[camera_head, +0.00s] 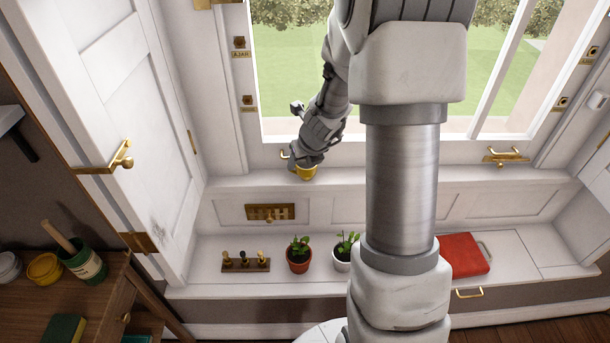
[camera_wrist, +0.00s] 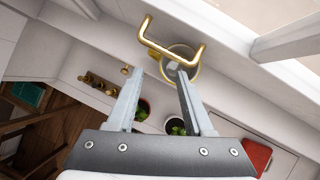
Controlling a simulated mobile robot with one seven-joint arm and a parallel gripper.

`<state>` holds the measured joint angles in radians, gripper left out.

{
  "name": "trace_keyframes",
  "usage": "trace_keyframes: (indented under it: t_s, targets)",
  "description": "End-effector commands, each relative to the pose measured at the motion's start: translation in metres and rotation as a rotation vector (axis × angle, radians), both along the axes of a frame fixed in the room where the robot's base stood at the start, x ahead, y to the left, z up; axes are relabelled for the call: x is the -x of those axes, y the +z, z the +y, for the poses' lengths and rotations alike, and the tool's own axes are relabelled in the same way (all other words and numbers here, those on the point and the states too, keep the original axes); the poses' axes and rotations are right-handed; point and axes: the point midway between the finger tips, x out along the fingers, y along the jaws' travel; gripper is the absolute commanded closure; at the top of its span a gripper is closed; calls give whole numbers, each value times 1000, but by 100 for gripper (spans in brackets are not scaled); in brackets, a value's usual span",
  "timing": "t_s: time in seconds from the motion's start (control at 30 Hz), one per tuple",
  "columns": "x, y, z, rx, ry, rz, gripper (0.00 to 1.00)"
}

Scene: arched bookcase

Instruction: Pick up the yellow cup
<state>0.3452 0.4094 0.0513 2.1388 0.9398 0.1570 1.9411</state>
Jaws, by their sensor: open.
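A yellow cup (camera_head: 306,173) sits on the white window sill, at the lower end of my arm in the head view. My gripper (camera_head: 304,164) is right above it there, and its fingers are hard to make out. In the wrist view the cup (camera_wrist: 193,70) shows as a round yellow rim with a grey inside. My gripper (camera_wrist: 157,74) is open, with nothing between its fingers. The right finger overlaps the cup in the picture, and the left finger is to its left. I cannot tell whether they touch. A brass handle (camera_wrist: 152,42) hides part of the cup.
The brass window handle is close by the fingertips. A second yellow pot (camera_head: 45,268) stands on the wooden desk (camera_head: 95,300). The sill to the right looks clear.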

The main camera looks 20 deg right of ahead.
Motion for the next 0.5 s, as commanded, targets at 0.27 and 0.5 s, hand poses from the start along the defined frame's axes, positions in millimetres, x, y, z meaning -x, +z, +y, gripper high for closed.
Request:
trace_keyframes:
  t_s: [0.27, 0.5]
  targets:
    - [-13, -28, 3, -2, 1, 1, 48]
    - [-27, -49, 4, -1, 0, 1, 48]
